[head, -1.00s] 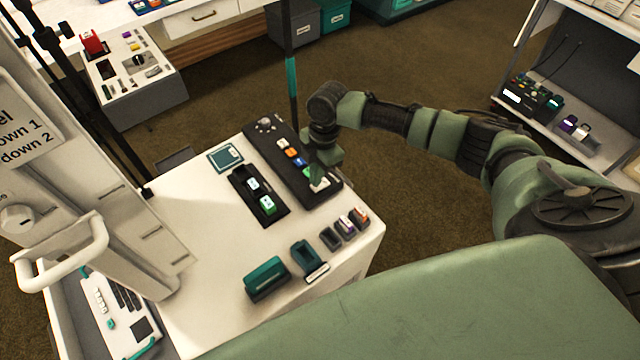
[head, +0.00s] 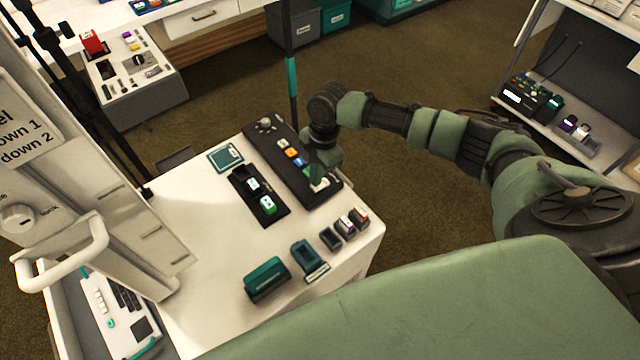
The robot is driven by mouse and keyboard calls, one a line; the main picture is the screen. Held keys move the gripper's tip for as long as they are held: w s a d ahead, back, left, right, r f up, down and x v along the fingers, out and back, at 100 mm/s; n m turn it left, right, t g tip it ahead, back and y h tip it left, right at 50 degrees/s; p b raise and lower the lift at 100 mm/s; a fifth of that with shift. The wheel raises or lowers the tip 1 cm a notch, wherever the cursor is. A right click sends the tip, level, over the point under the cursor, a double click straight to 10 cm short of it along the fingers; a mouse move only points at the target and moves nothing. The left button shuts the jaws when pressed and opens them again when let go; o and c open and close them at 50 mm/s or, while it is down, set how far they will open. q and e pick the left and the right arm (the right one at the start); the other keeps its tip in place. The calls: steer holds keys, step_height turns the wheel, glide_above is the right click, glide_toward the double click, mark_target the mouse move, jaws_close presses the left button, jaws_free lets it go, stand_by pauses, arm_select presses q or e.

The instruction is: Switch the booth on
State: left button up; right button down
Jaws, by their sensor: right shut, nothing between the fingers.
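A long black control panel (head: 268,143) lies on the white table, with a round knob at its far end and orange, white and blue buttons in its middle. My right gripper (head: 317,181) is shut and points down at the panel's near end. A white and green part (head: 321,184) shows right at its fingertips; I cannot tell if they touch it. The gripper hides some of that end. My left gripper is not in view.
A black tray (head: 243,183) with white and green blocks lies beside the panel, near a teal square (head: 225,157). Teal holders (head: 267,279) and small blocks stand at the table's (head: 205,290) near side. A dark pole (head: 290,70) rises behind the table.

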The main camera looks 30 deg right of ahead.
steer(key=shift+f+b, duration=0.5)
steer(key=shift+f, duration=0.4)
stand_by(0.3)
step_height(320, 180, up, 7)
steer(key=p, duration=0.7)
stand_by(0.4)
steer(key=shift+s, duration=0.1)
